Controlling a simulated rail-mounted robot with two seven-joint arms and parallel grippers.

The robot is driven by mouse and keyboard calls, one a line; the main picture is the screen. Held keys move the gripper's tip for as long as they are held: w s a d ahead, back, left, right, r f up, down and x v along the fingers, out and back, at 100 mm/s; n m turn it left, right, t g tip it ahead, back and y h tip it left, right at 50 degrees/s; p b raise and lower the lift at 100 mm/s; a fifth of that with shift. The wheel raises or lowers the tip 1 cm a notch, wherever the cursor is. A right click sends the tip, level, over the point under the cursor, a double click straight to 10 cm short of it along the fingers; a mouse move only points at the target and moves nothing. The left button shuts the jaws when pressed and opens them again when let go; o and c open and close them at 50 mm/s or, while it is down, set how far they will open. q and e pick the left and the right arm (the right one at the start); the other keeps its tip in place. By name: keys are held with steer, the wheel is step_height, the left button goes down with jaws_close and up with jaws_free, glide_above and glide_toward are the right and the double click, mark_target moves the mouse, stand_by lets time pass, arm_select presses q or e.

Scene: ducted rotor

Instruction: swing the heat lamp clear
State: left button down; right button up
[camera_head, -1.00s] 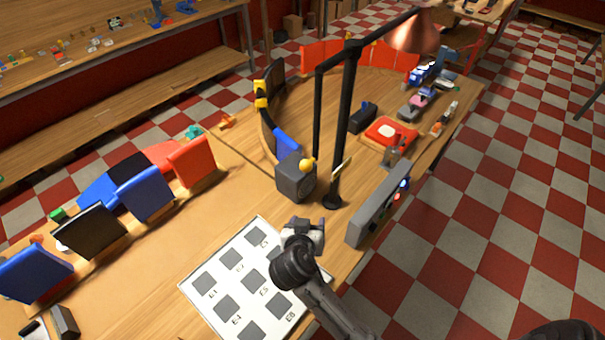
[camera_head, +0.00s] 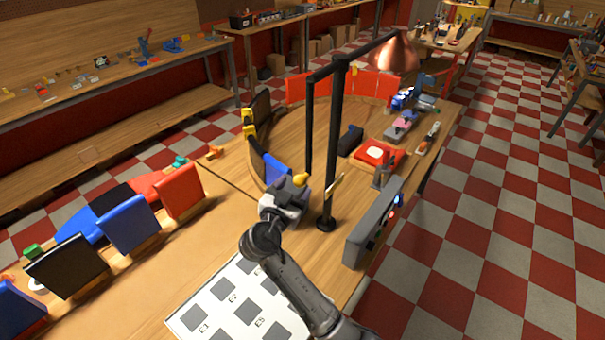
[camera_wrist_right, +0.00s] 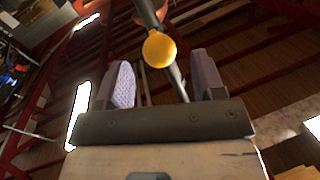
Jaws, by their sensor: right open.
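The heat lamp has a copper shade (camera_head: 396,54) at the upper right of its black frame. Its black post (camera_head: 335,140) stands on a round foot on the table. A yellow knob (camera_head: 300,180) shows low beside the frame. It also appears as a yellow ball in the wrist view (camera_wrist_right: 159,50), in line with a dark rod behind it. My right gripper (camera_head: 291,192) is just below and left of the knob. In the wrist view its two grey-purple fingers (camera_wrist_right: 158,82) are apart, with the knob showing between them; contact is not visible. My left gripper is out of view.
A grey control box (camera_head: 372,225) stands right of the post. A white card with grey squares (camera_head: 215,305) lies under my right arm. Blue, black and red panels (camera_head: 130,225) line the left. A red-and-white device (camera_head: 376,153) sits behind the post.

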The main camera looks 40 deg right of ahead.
mark_target(302, 177)
steer(key=shift+p+x, duration=0.45)
steer(key=shift+x, duration=2.3)
jaws_close()
